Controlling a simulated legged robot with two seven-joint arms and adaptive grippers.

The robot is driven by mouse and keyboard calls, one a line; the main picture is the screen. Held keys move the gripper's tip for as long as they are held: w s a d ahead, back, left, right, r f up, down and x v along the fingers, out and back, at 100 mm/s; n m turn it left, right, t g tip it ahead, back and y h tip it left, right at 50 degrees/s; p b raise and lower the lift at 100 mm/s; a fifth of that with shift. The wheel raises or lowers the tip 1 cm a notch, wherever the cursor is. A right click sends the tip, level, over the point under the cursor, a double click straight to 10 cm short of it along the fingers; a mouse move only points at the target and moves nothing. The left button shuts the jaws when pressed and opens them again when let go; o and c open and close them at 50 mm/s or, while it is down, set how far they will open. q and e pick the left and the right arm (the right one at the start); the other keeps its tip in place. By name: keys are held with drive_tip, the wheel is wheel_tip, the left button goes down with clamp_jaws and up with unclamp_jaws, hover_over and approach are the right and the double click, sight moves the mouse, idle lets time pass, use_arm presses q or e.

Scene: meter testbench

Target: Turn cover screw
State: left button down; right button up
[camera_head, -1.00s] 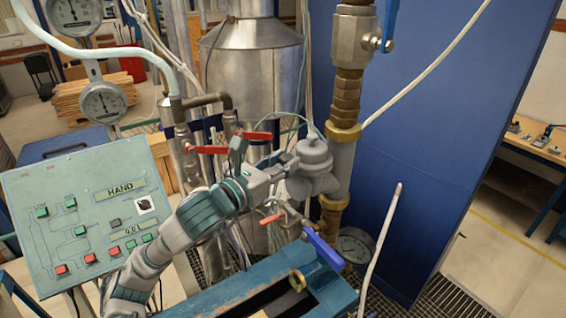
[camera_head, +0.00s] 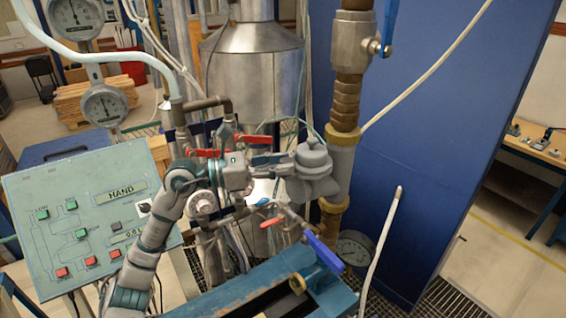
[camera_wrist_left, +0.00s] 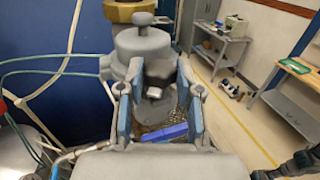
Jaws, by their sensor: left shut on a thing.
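The grey meter (camera_head: 312,160) with a round domed top sits beside the vertical brass-jointed pipe in the head view. It also shows in the left wrist view (camera_wrist_left: 145,45), with a small blocky screw (camera_wrist_left: 154,93) on its near side. My left gripper (camera_head: 282,163) reaches it from the left. The exact contact is hard to see. My right gripper is not in view.
Red-handled valves (camera_head: 250,140) and thin pipes crowd the space around my left wrist. A green control panel (camera_head: 85,215) stands at the left. A blue bench frame (camera_head: 260,292) lies below, and a blue wall panel (camera_head: 450,120) fills the right.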

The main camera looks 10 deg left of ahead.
use_arm(q)
drive_tip(key=m+g+p, duration=0.1)
drive_tip(key=g, duration=0.1)
drive_tip(key=m+g+h, duration=0.1)
drive_tip(key=g, duration=0.1)
drive_tip(key=shift+w+a+r+m+p, duration=0.15)
drive_tip(key=shift+w+m+p, duration=0.2)
drive_tip(key=shift+m, duration=0.05)
drive_tip(key=shift+w+m+g+y+p, duration=0.2)
drive_tip(key=shift+m+g+p, duration=1.35)
drive_tip(key=shift+g, duration=1.15)
drive_tip(key=shift+w+m+g+y+p, duration=0.1)
drive_tip(key=shift+w+m+g+p, duration=0.15)
drive_tip(key=shift+m+g+p, duration=1.5)
drive_tip(key=shift+m+g+b, duration=0.4)
drive_tip(key=shift+g+b, duration=0.2)
drive_tip(key=shift+g, duration=0.65)
drive_tip(key=c, duration=0.8)
unclamp_jaws()
drive_tip(key=shift+o, duration=0.2)
drive_tip(key=shift+w+a, duration=0.15)
drive_tip(key=shift+a, duration=0.05)
drive_tip(key=shift+a+f, duration=0.1)
drive_tip(key=shift+f, duration=0.1)
